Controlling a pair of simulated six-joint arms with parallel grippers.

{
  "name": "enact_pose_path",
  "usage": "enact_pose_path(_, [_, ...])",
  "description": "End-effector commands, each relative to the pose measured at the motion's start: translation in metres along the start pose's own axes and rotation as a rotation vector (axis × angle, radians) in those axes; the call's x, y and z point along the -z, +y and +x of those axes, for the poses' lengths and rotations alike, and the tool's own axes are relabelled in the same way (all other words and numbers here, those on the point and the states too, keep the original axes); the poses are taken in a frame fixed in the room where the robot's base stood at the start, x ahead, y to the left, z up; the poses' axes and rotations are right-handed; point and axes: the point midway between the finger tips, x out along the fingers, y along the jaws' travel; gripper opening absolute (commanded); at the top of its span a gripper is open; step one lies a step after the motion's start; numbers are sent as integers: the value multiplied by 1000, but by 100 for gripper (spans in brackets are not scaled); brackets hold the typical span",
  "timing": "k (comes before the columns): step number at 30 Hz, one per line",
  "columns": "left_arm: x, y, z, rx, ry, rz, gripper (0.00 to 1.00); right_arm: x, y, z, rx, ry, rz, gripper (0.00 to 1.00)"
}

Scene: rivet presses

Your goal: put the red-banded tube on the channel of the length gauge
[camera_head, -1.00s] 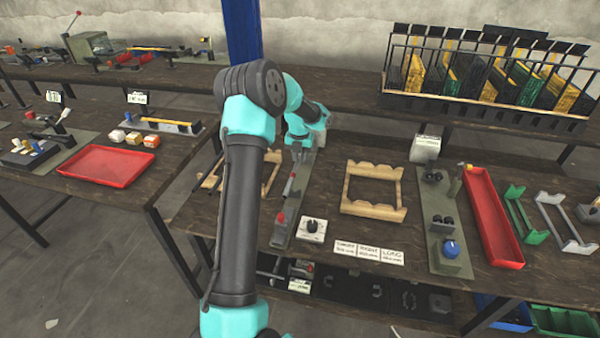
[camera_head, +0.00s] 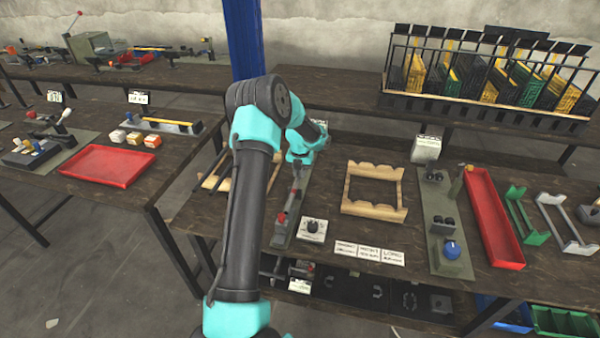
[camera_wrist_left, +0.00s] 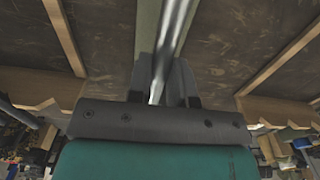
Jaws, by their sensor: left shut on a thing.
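My left gripper (camera_head: 297,174) is over the length gauge (camera_head: 278,240), a long grey-green plate on the middle table. It is shut on a slim metallic tube (camera_wrist_left: 172,35). In the left wrist view the tube runs lengthwise between the two fingers (camera_wrist_left: 163,72), above the gauge's pale strip (camera_wrist_left: 147,25). Its band is not clear in either view, and whether it touches the channel cannot be told. A red part (camera_head: 281,218) is at the gauge's near end. My right gripper is not in view.
A wooden rack (camera_head: 374,209) stands right of the gauge, and another (camera_head: 212,183) stands left, partly behind my arm. A dial box (camera_head: 313,229) and white labels (camera_head: 369,253) lie near the front edge. A red tray (camera_head: 493,220) is further right.

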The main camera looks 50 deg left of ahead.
Motion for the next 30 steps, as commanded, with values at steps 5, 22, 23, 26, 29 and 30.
enact_pose_path(5, [-1, 0, 0, 0, -3, 0, 0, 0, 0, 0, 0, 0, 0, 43])
enact_pose_path(22, [0, 0, 3, 0, -1, 1, 45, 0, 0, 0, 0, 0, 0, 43])
enact_pose_path(23, [0, 0, 3, 0, -1, 1, 45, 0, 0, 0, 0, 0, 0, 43])
enact_pose_path(26, [0, 0, 3, 0, -1, 1, 45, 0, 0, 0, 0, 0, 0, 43])
enact_pose_path(29, [0, 0, 2, 0, -2, 1, 45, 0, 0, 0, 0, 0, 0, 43])
enact_pose_path(30, [0, 0, 0, 0, -2, 1, 45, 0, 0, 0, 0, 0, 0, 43])
